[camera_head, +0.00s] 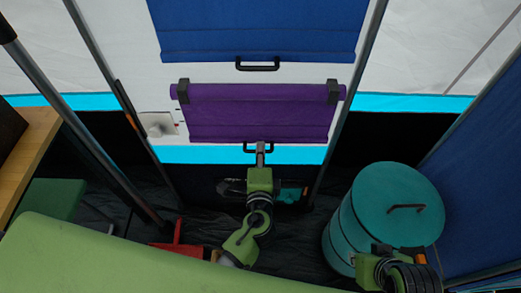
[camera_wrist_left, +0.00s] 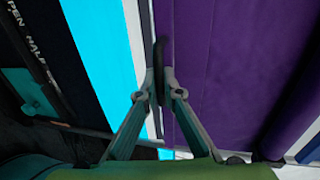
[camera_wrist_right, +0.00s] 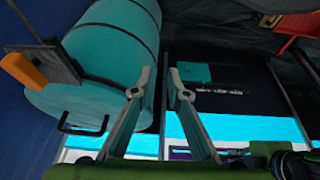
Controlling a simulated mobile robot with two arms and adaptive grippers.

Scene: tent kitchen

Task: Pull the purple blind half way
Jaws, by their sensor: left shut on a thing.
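The purple blind (camera_head: 255,112) hangs partly unrolled from a roller with dark brackets, in the middle of the head view. Its dark handle (camera_head: 249,148) is at its lower edge. My left gripper (camera_head: 261,147) is at that handle. In the left wrist view, my left fingertips (camera_wrist_left: 163,83) are closed on the dark handle (camera_wrist_left: 160,58), beside the purple cloth (camera_wrist_left: 235,60). My right gripper (camera_wrist_right: 160,77) is open and empty in the right wrist view, with a gap between its fingertips. It is away from the blind, near the teal barrel.
A blue blind (camera_head: 262,30) with its own handle hangs above. The teal barrel (camera_head: 385,205) stands at the right. A panel with "OPEN" and "HALF" lettering (camera_wrist_left: 35,45) lies below the purple blind. A red object (camera_head: 178,245) is on the floor.

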